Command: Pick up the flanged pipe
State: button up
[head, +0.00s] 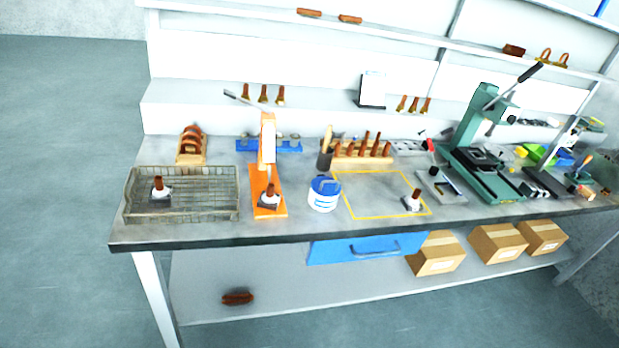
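Three like pieces, each a short copper-brown pipe on a pale and grey flange-like base, stand on the workbench (290,221). One such flanged pipe (160,188) is inside the wire mesh basket (210,207) at the left. Another flanged pipe (269,197) is on the foot of the orange press (267,150). A third flanged pipe (414,202) is at the front right corner of the yellow outlined square (372,172). I cannot tell which one the task names. My gripper is not in view.
A white and blue tub (324,194) stands between the orange press and the yellow square. A wooden rack of brown pegs (362,150) is behind. A green lever press (483,150) stands at the right. The middle of the yellow square is clear.

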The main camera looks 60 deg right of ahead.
aim_at(269, 200)
jog(key=z, duration=0.55)
jog(key=i, duration=0.95)
jog(key=z, duration=0.85)
jog(key=i, duration=0.3)
jog(key=z, duration=0.25)
jog(key=k, duration=0.9)
jog(key=z, duration=0.15)
jog(key=i, duration=0.95)
jog(key=u, duration=0.1)
